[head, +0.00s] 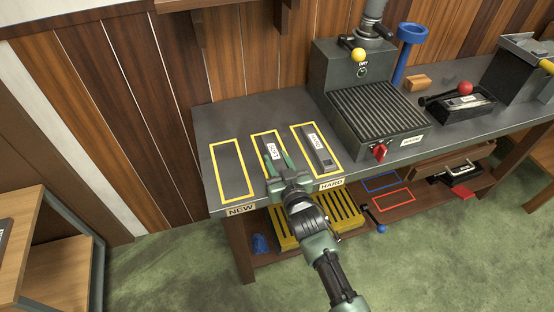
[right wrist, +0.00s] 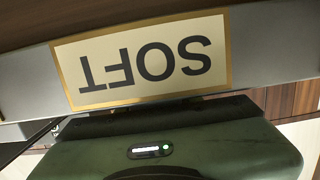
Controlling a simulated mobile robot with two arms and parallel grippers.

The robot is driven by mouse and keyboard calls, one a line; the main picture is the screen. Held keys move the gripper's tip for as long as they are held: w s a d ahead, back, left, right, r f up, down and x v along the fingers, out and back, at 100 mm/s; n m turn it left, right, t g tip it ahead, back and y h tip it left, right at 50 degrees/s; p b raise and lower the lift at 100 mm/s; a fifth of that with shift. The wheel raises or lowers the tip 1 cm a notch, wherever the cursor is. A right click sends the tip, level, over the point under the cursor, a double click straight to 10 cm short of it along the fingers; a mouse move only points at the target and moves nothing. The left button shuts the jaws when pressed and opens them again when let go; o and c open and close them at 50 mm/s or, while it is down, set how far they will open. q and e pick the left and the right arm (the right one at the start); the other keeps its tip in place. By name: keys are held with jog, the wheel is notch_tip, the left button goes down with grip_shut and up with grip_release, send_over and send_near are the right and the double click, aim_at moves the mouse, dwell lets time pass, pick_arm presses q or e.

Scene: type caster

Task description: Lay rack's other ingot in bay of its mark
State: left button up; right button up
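Three yellow-outlined bays lie at the bench's left end in the head view. The left bay (head: 248,195), by the NEW plate, is empty. The right bay, by the HARD plate (head: 331,184), holds a grey ingot (head: 325,157) with a white label. The middle bay holds another labelled ingot (head: 273,148). My right gripper (head: 278,160) is over the middle bay, its green fingers spread on both sides of that ingot. The SOFT plate (right wrist: 140,60) shows upside down in the right wrist view. A yellow slotted rack (head: 345,212) is on the lower shelf, partly behind my arm; its slots look empty.
A grooved machine (head: 375,108) with a red knob stands right of the bays. A black tray (head: 460,108) holds a labelled piece further right. Blue (head: 381,182) and red (head: 393,199) outlines mark the lower shelf. A wooden stand (head: 60,250) is at left.

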jog(key=shift+o, duration=1.4)
jog(key=shift+s, duration=0.1)
jog(key=shift+r, duration=0.2)
jog(key=v, duration=1.2)
jog(key=shift+f, duration=0.1)
